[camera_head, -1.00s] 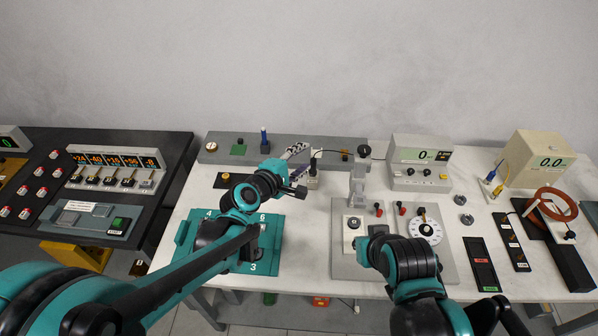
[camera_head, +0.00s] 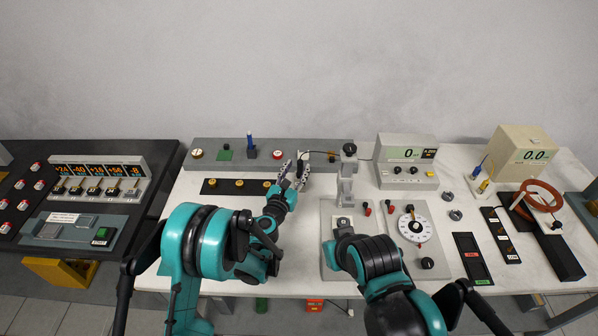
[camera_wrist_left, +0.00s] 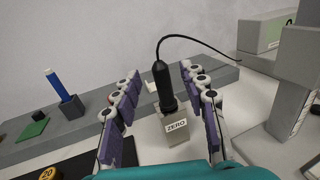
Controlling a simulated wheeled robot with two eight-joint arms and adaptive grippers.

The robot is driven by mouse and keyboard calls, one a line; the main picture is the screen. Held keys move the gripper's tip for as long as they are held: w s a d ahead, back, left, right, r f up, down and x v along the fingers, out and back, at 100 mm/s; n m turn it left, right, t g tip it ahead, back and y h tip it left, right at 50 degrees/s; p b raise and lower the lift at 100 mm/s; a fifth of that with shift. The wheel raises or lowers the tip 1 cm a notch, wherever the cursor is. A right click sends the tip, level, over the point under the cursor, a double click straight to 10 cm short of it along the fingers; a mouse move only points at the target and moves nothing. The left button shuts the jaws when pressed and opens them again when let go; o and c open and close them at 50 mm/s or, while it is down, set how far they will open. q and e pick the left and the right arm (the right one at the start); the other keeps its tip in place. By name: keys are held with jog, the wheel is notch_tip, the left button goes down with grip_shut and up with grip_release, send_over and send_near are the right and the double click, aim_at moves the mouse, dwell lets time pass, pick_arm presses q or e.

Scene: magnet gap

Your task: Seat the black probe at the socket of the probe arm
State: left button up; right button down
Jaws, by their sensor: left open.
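The black probe (camera_wrist_left: 163,88) stands upright in a pale block marked ZERO (camera_wrist_left: 176,127), with a black cable arching from its top to the right. My left gripper (camera_wrist_left: 163,86) is open, its purple finger pads on either side of the probe with gaps showing. In the head view, my left gripper (camera_head: 292,170) is at the back of the white table, where its fingers partly hide the probe. The probe arm (camera_head: 346,180) is a grey upright stand with a black knob on top, to the right of the gripper. Its socket cannot be made out. My right gripper is not visible.
A grey rail (camera_head: 220,152) with a blue-handled piece (camera_head: 249,146) runs along the back. A black strip with round buttons (camera_head: 210,186) lies left of my gripper. A meter (camera_head: 407,163) and a white dial (camera_head: 412,224) are to the right.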

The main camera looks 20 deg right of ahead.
aim_at(299, 165)
pick_arm(q)
jog(key=x, duration=0.4)
jog(key=shift+f+b, duration=0.15)
jog(key=shift+b, duration=0.25)
jog(key=shift+s, duration=0.1)
grip_shut()
